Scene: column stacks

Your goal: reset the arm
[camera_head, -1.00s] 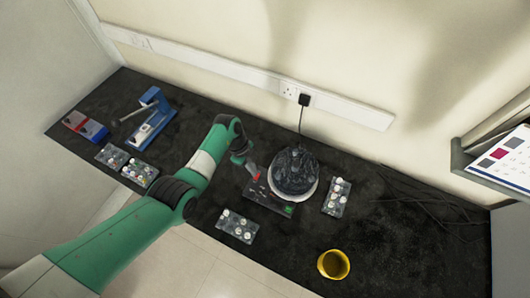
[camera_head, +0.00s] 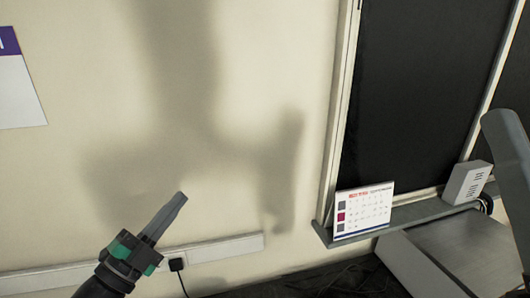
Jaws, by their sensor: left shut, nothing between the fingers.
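My left gripper (camera_head: 179,198) shows at the lower left in the head view, in front of the cream wall. Its grey fingers are together, point up and to the right, and hold nothing. Its wrist is black with green parts. The rest of the left arm is below the picture's edge. I do not see my right gripper.
A white wall trunking (camera_head: 215,250) with a black plug (camera_head: 177,264) runs behind the gripper. A calendar (camera_head: 363,208) and a white box (camera_head: 467,183) stand on a grey ledge (camera_head: 412,213) below a dark window. A strip of dark worktop (camera_head: 335,281) shows at the bottom.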

